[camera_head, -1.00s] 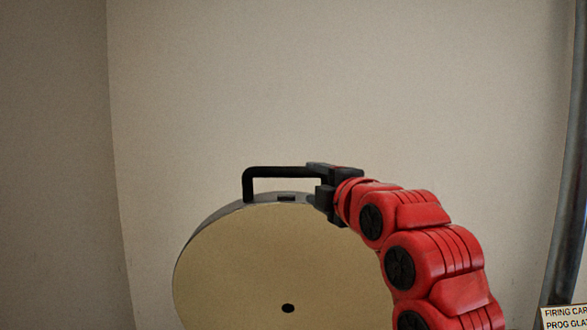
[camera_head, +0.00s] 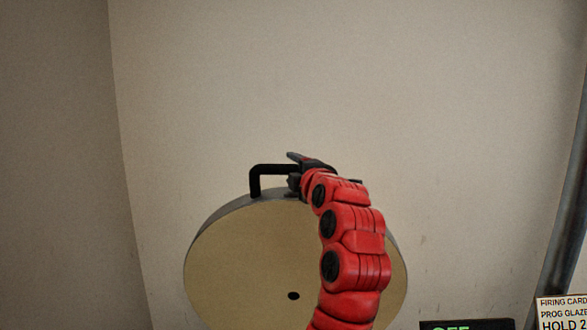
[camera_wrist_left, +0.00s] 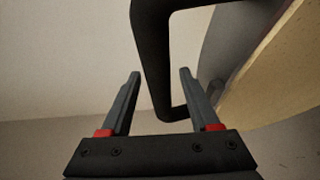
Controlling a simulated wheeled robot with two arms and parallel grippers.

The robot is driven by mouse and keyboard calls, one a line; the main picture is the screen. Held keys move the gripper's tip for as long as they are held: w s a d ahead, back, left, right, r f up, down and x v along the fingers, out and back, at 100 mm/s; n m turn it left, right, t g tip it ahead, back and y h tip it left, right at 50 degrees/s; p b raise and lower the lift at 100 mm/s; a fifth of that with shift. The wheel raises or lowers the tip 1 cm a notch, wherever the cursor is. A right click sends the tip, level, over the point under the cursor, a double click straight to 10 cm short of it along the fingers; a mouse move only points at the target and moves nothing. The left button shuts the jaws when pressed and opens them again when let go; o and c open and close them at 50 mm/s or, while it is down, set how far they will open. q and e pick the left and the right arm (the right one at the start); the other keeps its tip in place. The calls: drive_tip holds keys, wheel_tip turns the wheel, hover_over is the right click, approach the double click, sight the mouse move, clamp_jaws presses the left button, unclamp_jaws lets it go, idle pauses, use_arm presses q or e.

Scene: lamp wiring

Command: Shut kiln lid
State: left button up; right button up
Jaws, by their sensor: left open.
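The kiln lid (camera_head: 250,255) stands raised, nearly upright, with its round cream inner face and a small dark hole towards me and a grey rim around it. Its black bar handle (camera_head: 268,168) sticks up from the top rim. My left gripper (camera_head: 297,164) is at the right part of the handle, its fingers partly hidden by my wrist. In the left wrist view, my gripper (camera_wrist_left: 160,75) is open, and the handle (camera_wrist_left: 152,50) passes between its two fingers in the picture. Contact cannot be told. The lid (camera_wrist_left: 265,75) also shows there. My right gripper is not in view.
A dark box with a green "OFF" readout (camera_head: 451,327) shows at the bottom edge. A firing card (camera_head: 562,312) is at the lower right, near a grey pipe (camera_head: 575,200). The plain wall behind has free room around the lid's top.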

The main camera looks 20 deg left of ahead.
use_arm(q)
drive_tip(key=shift+c, duration=0.4)
clamp_jaws()
idle(0.9)
